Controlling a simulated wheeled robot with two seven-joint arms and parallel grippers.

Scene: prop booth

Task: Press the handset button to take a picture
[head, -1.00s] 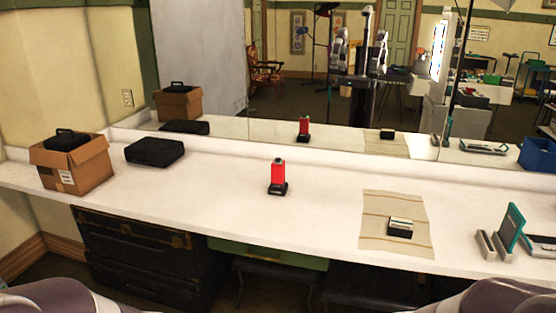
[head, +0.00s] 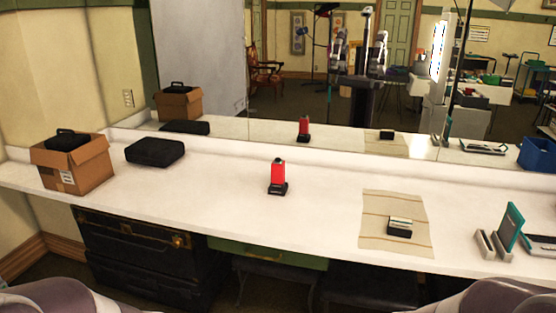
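A red handset (head: 278,174) with a black top stands upright in a black base on the white counter, near the middle of the head view. Its button is too small to make out. My grippers are not directly in view; only parts of my own arms show at the bottom left and bottom right corners. Nothing touches the handset.
On the white counter (head: 216,200) stand a cardboard box (head: 85,178) and a black case (head: 155,152) at left. A beige cloth (head: 380,213) with a small black-and-white item (head: 400,227) lies at right, near a teal panel (head: 510,227). A mirror backs the counter.

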